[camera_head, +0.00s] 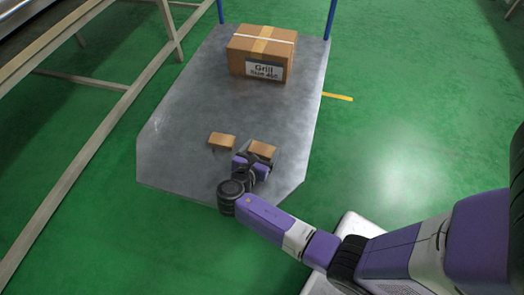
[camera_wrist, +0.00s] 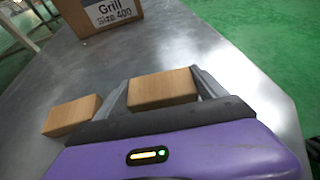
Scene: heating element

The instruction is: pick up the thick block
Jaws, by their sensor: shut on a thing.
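Two light-brown wooden blocks are on the grey metal platform (camera_head: 190,105). In the head view one block (camera_head: 262,148) is at my gripper (camera_head: 260,154), and the other block (camera_head: 222,140) lies a little to its left. In the wrist view my gripper (camera_wrist: 161,84) has a finger at each end of the right-hand block (camera_wrist: 163,90) and is shut on it. The other block (camera_wrist: 72,115) lies apart, left of the fingers. I cannot tell for sure which block is thicker, or whether the held block is clear of the platform.
A cardboard box (camera_head: 262,52) labelled "Grill" stands at the far end of the platform, near blue posts (camera_head: 330,18). The box also shows in the wrist view (camera_wrist: 85,22). The platform between blocks and box is clear. Green floor (camera_head: 390,120) surrounds it.

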